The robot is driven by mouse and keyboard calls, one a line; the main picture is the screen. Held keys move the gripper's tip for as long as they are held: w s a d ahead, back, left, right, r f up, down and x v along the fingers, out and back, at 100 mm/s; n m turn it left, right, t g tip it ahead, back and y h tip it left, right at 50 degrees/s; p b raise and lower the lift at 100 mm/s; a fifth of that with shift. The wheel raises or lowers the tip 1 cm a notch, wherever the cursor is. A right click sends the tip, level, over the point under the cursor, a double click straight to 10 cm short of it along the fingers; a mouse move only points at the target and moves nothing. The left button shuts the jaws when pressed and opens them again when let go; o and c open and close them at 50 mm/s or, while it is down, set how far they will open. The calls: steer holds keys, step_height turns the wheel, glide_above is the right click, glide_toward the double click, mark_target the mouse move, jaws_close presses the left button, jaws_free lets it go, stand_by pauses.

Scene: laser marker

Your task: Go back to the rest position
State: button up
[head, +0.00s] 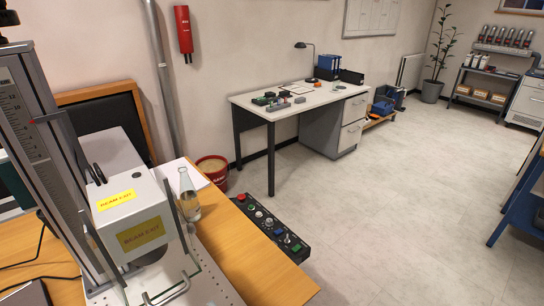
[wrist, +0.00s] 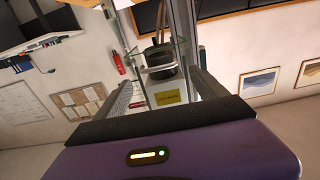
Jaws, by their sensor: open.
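My gripper (wrist: 158,88) shows only in the wrist view. Its purple body fills the bottom, and its two fingers stand wide apart with nothing held between them. Beyond the gap I see a yellow label (wrist: 168,97) on the laser marker's pale housing; the distance is hard to judge. In the head view, the laser marker's white head (head: 150,190) carries two yellow BEAM EXIT labels beside a tall column with a scale (head: 38,150). A clear guard with a metal handle (head: 166,290) is in front of it. My arm does not show in the head view.
On the wooden bench (head: 262,268), a flask (head: 188,196) with pale liquid stands right of the marker head, near a black button box (head: 272,230) at the edge. A red bucket (head: 213,170) stands behind. A white desk (head: 300,105) is farther back. The floor (head: 400,180) is open to the right.

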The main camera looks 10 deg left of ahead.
steer(key=s+d+f+m+t+h, duration=0.1)
steer(key=s+d+m+t+h, duration=0.2)
steer(key=d, duration=0.9)
steer(key=s+d+f+m+t+h, duration=0.1)
steer(key=s+d+m+t+h, duration=0.15)
steer(key=d, duration=0.95)
steer(key=s+d+f+m+g+h, duration=0.2)
steer(key=s+d+f+m+h, duration=0.2)
steer(key=s+d+h, duration=0.4)
steer(key=s+d, duration=0.4)
steer(key=shift+s+d+f, duration=0.2)
steer(key=shift+d+f, duration=0.05)
steer(key=shift+f, duration=0.1)
steer(key=shift+a, duration=0.1)
